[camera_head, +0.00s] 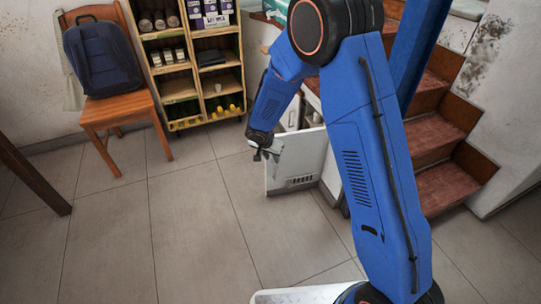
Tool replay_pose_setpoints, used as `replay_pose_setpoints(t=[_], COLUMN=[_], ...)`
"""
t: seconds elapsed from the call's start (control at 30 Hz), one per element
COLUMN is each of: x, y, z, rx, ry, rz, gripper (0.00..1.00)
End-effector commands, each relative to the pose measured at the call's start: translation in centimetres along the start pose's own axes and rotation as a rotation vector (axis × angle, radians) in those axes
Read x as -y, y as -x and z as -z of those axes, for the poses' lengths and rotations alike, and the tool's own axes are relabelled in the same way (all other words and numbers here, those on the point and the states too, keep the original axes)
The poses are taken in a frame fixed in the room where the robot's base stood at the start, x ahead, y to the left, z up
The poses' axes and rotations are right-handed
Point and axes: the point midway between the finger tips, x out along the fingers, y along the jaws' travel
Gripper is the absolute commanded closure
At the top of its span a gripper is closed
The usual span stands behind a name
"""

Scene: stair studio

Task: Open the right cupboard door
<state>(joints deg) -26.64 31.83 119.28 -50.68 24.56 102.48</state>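A white cupboard door (299,158) with a small vent grille near its bottom stands swung out from the cupboard (290,117) beneath the stairs. Its free edge is on the left, over the floor. My gripper (262,156) is at this free edge, near the upper left corner of the door. The fingers are small and dark here, and I cannot tell whether they touch or grip the edge.
A wooden shelf unit (163,67) with jars, boxes and bottles stands behind, left of the cupboard. A wooden chair (116,108) holding a dark backpack (102,58) is at the left. Red-brown stairs (457,188) rise at the right. The tiled floor (180,220) in front is clear.

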Motion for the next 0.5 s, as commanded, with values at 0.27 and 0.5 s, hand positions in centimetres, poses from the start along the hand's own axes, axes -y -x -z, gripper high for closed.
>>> replay_pose_setpoints(t=[0.27, 0.5], x=[0.0, 0.0], y=[2.1, 2.2], z=[0.0, 0.0], rx=[0.0, 0.0], ry=[0.001, 0.001], rz=[0.0, 0.0], gripper=[0.72, 0.72])
